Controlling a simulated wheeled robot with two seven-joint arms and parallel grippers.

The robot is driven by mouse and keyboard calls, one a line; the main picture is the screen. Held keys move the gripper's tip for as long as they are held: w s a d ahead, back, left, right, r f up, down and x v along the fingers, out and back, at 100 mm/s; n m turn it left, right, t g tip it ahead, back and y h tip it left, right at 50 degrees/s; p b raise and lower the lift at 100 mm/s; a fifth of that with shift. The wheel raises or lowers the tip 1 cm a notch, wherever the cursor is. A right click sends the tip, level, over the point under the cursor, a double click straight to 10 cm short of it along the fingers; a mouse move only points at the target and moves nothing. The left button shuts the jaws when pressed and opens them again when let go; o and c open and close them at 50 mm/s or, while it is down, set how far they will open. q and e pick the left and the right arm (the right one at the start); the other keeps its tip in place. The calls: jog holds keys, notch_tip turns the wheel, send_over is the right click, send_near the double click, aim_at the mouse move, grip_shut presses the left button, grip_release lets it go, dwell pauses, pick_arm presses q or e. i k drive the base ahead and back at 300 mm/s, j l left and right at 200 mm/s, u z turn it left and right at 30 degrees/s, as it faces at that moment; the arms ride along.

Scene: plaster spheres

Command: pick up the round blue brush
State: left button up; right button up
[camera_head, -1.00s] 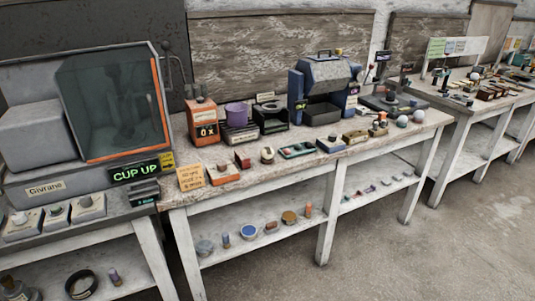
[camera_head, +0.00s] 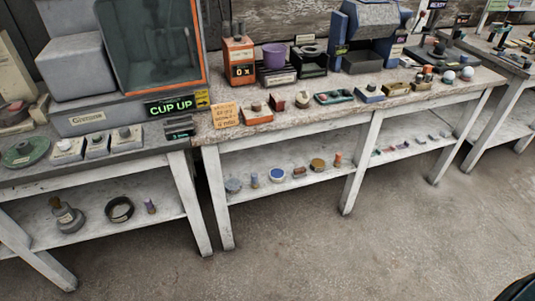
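A round item with a blue face and a pale rim (camera_head: 277,174), which looks like the round blue brush, lies on the lower shelf of the middle workbench. Neither of my grippers shows in the head view.
The lower shelf (camera_head: 325,177) also holds a grey round item (camera_head: 233,185) and a tan round one (camera_head: 318,165). The benchtop above is crowded with machines and small parts. White legs (camera_head: 361,160) flank the shelf. The floor (camera_head: 330,255) in front is clear.

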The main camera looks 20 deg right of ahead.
aim_at(254, 182)
jog(key=i+l, duration=0.25)
jog(key=l, duration=0.2)
jog(key=i+l, duration=0.3)
jog(key=l, duration=0.15)
jog(key=i+l, duration=0.25)
jog(key=l, duration=0.15)
jog(key=i+l, duration=0.3)
jog(key=l, duration=0.15)
jog(key=i+l, duration=0.25)
jog(key=l, duration=0.2)
